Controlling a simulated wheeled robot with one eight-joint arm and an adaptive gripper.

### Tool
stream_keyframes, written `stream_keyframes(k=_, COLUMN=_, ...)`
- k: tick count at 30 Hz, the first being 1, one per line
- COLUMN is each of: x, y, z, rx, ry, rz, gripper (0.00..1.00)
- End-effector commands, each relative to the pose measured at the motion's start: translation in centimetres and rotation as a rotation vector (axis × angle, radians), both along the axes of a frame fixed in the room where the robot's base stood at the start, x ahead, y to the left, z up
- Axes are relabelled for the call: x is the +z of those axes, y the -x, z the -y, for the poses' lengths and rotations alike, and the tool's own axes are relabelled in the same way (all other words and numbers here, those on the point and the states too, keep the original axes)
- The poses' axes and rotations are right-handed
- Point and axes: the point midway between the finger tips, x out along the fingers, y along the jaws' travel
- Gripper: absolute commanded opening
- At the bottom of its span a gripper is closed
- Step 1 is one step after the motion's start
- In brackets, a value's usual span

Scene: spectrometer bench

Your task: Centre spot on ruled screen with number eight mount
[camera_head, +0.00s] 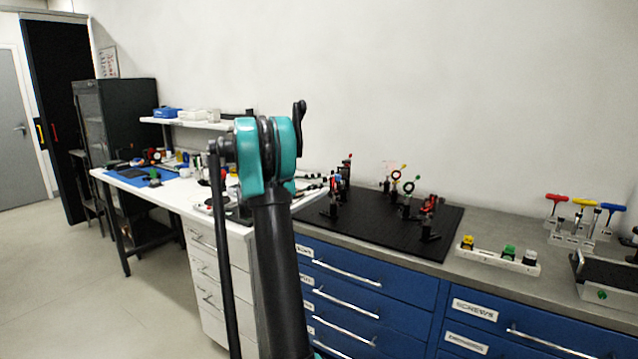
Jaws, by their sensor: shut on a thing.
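The black breadboard (375,235) lies on the bench right of centre. Several small optical mounts stand on it: a tall one with red and black parts (346,172) at the back left, a ring-shaped one (396,176) near the middle, and a red and black one (429,204) at the right. Their numbers are too small to read, so I cannot tell which is number eight. I cannot make out the ruled screen or a light spot. My arm rises in front of the board's left side. My gripper does not show; the arm may hide it.
A white holder (497,262) with yellow, green and black knobs lies right of the board. Coloured T-handle tools (574,240) stand in a rack behind it. Blue drawers (380,318) are below. A white table (178,197) with a blue mat (135,176) stands left. The left floor is clear.

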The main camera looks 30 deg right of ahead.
Motion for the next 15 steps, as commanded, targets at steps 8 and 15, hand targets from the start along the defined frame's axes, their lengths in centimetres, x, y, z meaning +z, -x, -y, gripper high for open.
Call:
stream_keyframes(k=8, x=-0.11, y=0.03, z=-0.10, rx=0.000, ry=0.011, rz=0.070, gripper=0.00)
stream_keyframes(k=15, x=-0.13, y=0.04, z=-0.10, rx=0.000, ry=0.013, rz=0.081, gripper=0.00)
